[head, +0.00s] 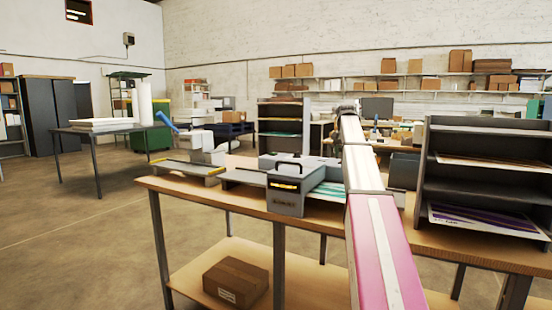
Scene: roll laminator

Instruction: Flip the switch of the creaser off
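A grey box-shaped machine (287,191) with a black top handle and a dark front panel with yellow marks stands on the wooden workbench (165,183). It may be the creaser, but its label is too small to read. I cannot make out a switch on it. My arm rises from the bottom right and passes just right of the machine, covering part of the bench behind. The arm's far end is a dark joint above the bench. My gripper cannot be made out.
A device with a blue lever (167,122) and a flat bed stands left on the bench. A dark shelf rack (470,178) with sheets stands at the right. A cardboard box (236,282) sits on the lower shelf. The floor at left is clear.

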